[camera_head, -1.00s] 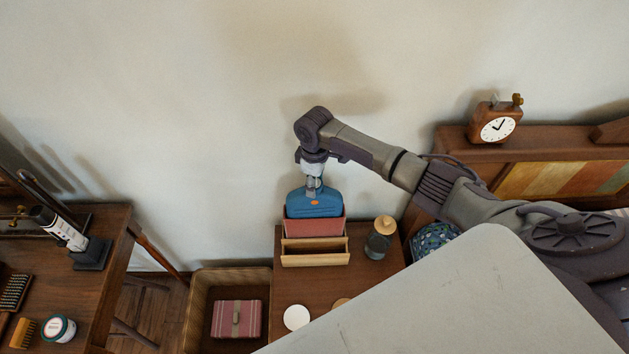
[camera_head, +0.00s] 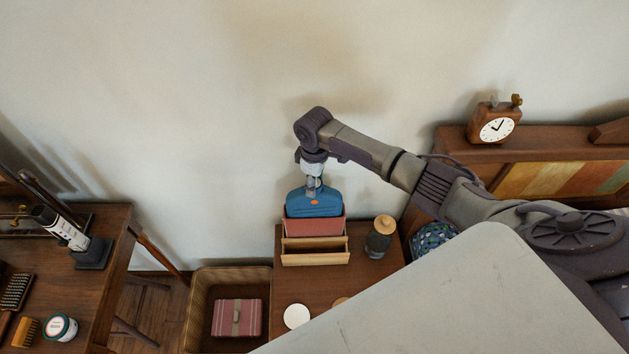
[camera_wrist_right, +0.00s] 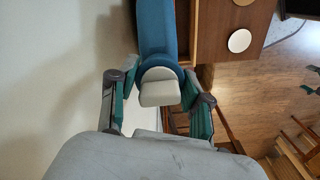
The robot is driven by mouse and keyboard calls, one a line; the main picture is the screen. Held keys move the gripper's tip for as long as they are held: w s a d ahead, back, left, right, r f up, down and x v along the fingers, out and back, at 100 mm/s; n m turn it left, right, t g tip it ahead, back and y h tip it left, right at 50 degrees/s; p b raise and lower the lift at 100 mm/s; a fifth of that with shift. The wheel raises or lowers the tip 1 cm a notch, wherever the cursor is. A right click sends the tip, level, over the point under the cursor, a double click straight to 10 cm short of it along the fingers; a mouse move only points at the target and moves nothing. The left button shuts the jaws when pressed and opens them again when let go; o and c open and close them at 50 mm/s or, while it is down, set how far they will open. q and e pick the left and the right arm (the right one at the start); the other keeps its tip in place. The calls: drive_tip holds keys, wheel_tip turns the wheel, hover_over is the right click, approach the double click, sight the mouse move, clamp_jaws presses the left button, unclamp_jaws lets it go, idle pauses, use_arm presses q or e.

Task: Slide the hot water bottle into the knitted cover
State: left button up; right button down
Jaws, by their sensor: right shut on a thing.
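The blue hot water bottle (camera_head: 315,205) with a small orange mark stands upright above a dusty-red cover (camera_head: 313,228) held at the wooden holder (camera_head: 315,258). Its lower part is hidden by the cover; I cannot tell how deep it sits, or whether it is inside or behind. My right gripper (camera_head: 313,186) is above it, shut on its neck end. In the right wrist view, the pale stopper (camera_wrist_right: 160,88) lies between the two fingers, with the blue body (camera_wrist_right: 157,25) beyond. My left gripper is not in view.
The holder stands on a brown cabinet (camera_head: 290,290) against the wall. A dark jar with a wooden lid (camera_head: 381,238) is close on the right. A white disc (camera_head: 296,317) lies in front. A wicker basket (camera_head: 200,310) with a pink striped bundle (camera_head: 236,318) is at left.

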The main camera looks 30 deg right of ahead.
drive_tip(key=shift+w+f+b, duration=0.1)
drive_tip(key=shift+f+b, duration=1.55)
drive_tip(key=shift+f, duration=0.7)
idle(0.8)
drive_tip(key=shift+f+b, duration=0.4)
drive_tip(key=shift+f, duration=0.65)
idle(1.0)
drive_tip(key=c, duration=0.5)
unclamp_jaws()
drive_tip(key=shift+o, duration=0.4)
drive_tip(key=shift+o, duration=1.1)
drive_tip(key=shift+s+f, duration=0.15)
drive_tip(key=shift+s, duration=0.05)
